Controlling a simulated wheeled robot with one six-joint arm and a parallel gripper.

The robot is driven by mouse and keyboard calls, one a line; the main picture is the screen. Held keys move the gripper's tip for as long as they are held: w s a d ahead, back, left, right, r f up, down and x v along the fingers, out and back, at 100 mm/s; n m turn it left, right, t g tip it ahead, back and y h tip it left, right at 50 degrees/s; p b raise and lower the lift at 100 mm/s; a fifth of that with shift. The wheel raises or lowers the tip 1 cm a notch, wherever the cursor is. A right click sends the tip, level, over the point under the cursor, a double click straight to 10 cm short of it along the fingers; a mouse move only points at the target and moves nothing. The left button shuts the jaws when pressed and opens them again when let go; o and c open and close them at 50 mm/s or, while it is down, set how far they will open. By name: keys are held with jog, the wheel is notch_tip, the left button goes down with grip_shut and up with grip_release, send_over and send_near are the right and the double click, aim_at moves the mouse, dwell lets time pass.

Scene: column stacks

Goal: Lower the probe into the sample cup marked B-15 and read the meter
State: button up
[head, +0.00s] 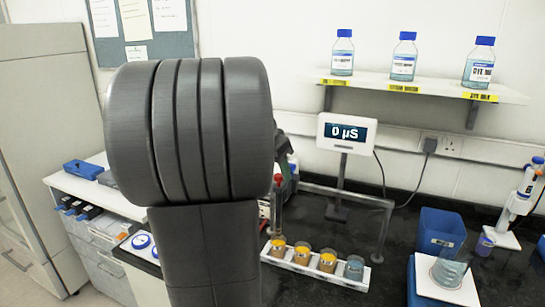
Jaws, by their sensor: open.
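The meter (346,133) stands on a post at the back of the bench, and its screen reads 0 µS. A white rack (315,272) holds several cups in a row. The left cup (279,249), the one beside it (302,256) and the third (328,262) look amber-orange on top; the right cup (354,269) looks grey-blue. No B-15 mark is readable. A slim upright rod with a red top (278,181) shows near the left cup; it may be the probe, but I cannot tell whether it touches the cup. My arm blocks the centre-left, and my gripper is not discernible.
A grey bar frame (384,225) rises beside the rack. A blue bin (440,232), a flask (449,270) on a white plate and a pipette stand (522,195) are at right. Bottles (403,57) sit on a wall shelf (440,89). Bench between rack and bin is clear.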

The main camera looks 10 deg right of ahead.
jog(key=v, duration=1.3)
jog(key=shift+r, duration=0.25)
jog(key=x, duration=1.4)
jog(key=shift+f, duration=0.4)
jog(key=shift+a+f+b, duration=0.1)
jog(key=shift+f+b, duration=0.3)
jog(key=shift+b, duration=0.1)
